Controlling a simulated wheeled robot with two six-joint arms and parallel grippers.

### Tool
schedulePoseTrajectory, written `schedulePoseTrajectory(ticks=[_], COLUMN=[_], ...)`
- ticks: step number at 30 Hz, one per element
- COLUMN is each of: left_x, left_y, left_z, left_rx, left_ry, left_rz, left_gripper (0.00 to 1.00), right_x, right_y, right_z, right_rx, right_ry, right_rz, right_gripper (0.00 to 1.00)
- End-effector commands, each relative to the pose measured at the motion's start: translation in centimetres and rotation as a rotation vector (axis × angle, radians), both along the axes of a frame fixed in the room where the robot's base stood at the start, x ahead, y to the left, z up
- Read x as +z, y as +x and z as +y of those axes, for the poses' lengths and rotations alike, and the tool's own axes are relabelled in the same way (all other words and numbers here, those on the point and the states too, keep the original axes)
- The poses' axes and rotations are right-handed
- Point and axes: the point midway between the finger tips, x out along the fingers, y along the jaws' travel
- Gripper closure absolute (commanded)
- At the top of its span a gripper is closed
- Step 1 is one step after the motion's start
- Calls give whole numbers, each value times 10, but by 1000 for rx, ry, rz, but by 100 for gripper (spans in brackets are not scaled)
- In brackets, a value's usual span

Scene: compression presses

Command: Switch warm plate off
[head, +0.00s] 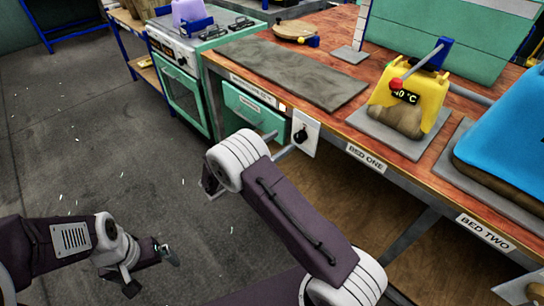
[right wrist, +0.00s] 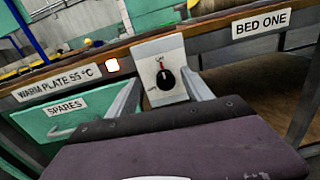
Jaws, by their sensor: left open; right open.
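The warm plate (head: 300,72) is a flat grey slab on the wooden bench. Below it, a white switch panel (head: 310,132) with a black knob (head: 300,135) is fixed to the bench front. My left gripper (head: 168,252) is open and empty above the floor.
A green "SPARES" drawer (right wrist: 62,122) lies left of the switch. A green oven (head: 185,90) stands farther left. A yellow press (head: 410,95) and a blue press (head: 505,130) stand on the bench at right. The grey floor (head: 80,140) is open at left.

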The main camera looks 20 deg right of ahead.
Motion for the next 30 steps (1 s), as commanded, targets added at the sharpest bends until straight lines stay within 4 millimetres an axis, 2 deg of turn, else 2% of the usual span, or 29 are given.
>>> schedulePoseTrajectory(ticks=[1,3,7,10,21,25,30], left_x=[-22,-26,-24,-24,-44,-47,-46], left_y=[0,0,0,0,0,0,0], left_z=[0,0,0,0,0,0,0], left_rx=[0,0,0,0,0,0,0], left_ry=[0,0,0,0,0,0,0], left_rz=[-1,-1,-1,-2,-1,-1,-1], left_gripper=[0,0,0,0,0,0,0], right_x=[-35,-46,-43,-43,-44,-43,-42], right_y=[-2,-4,-3,-2,24,29,31], right_z=[7,14,17,12,-54,-65,-69], right_rx=[19,35,42,39,35,38,39], right_ry=[-14,-21,-19,-18,-16,-15,-17], right_rz=[31,48,46,46,46,46,46], right_gripper=[41,41,41,41,41,41,41])
